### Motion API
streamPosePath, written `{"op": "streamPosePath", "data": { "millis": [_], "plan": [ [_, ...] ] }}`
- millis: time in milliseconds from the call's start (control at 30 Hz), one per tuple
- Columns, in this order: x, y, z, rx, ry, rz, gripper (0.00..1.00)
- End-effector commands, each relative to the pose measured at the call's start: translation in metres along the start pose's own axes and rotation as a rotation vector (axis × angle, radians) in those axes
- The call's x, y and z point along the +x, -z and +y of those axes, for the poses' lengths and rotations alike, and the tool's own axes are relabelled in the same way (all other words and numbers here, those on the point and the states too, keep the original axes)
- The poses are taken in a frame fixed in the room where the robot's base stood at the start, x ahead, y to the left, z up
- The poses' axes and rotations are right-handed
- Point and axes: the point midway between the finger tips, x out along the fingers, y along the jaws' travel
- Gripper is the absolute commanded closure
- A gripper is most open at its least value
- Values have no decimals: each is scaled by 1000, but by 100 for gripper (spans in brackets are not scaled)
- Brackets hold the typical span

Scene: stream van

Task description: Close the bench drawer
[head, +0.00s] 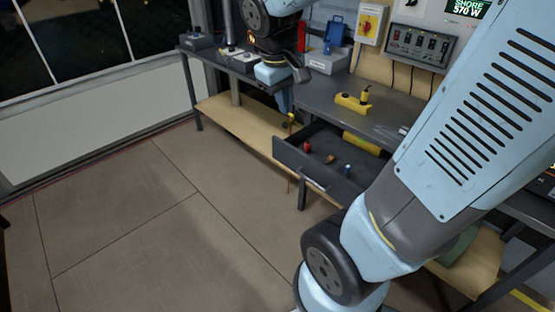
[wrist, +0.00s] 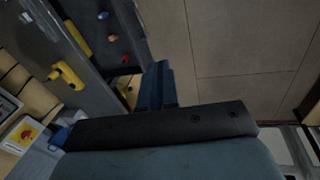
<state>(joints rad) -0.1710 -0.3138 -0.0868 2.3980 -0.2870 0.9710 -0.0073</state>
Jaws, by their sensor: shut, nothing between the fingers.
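The bench drawer (head: 297,165) is dark grey and stands pulled out from under the bench top in the head view. Inside it lie a red item (head: 307,146), a small brown item (head: 330,159) and a blue item (head: 347,170). My gripper (head: 286,109) points down with its blue fingers shut and empty. In the head view it is above and behind the drawer's far left corner, near the bench edge. In the wrist view the fingers (wrist: 157,68) show beside the end of the drawer (wrist: 130,22). Contact with the drawer is not visible.
The grey bench top (head: 325,99) carries a yellow tool (head: 352,102) and a grey box (head: 327,61). A wooden lower shelf (head: 235,117) runs beneath. Switch panels (head: 420,47) hang on the wall. The floor (head: 150,220) left of the drawer is clear.

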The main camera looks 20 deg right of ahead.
Motion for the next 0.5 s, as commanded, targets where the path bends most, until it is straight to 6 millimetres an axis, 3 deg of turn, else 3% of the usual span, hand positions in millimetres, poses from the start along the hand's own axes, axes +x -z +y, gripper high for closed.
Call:
{"op": "streamPosePath", "data": {
  "millis": [500],
  "plan": [
    [98,65,-2,-331,-204,-340,100]
  ]
}}
